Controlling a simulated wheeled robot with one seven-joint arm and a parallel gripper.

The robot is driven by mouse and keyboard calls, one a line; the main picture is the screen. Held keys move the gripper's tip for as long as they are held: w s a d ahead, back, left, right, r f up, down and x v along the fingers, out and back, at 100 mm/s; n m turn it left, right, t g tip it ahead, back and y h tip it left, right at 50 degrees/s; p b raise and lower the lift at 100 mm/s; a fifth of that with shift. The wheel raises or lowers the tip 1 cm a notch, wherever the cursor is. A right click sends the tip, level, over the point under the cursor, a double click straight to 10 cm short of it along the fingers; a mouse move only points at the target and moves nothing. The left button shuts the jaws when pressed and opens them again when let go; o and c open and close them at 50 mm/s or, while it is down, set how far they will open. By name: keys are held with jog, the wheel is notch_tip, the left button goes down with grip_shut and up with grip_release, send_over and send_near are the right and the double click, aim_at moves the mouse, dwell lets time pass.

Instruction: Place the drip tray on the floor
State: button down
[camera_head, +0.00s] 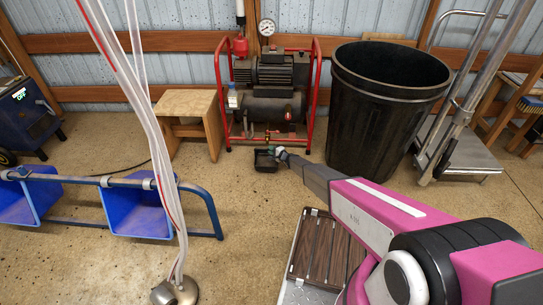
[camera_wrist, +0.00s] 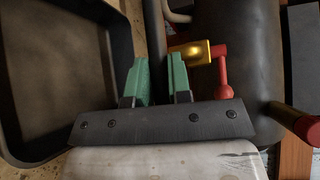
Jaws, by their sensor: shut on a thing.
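The drip tray (camera_head: 265,161) is a small black open tray in front of the red-framed compressor in the head view. In the wrist view the tray (camera_wrist: 30,75) fills the left side, with its dark inside and rim showing. My gripper (camera_head: 279,153) reaches in from the right at the tray's right side. In the wrist view its green fingers (camera_wrist: 158,78) are shut on a dark piece at the tray's side, partly hidden between them. I cannot tell whether the tray touches the floor (camera_head: 245,205).
The compressor (camera_head: 270,105), with a brass valve and red lever (camera_wrist: 222,75), stands close behind the tray. A black bin (camera_head: 385,110) is to the right, a wooden stool (camera_head: 190,120) to the left. Blue bins on a rail (camera_head: 138,208) are at left. Open floor lies in front.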

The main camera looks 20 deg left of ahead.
jog(key=shift+f, duration=2)
jog(key=c, duration=1.1)
grip_release()
jog(key=shift+o, duration=0.2)
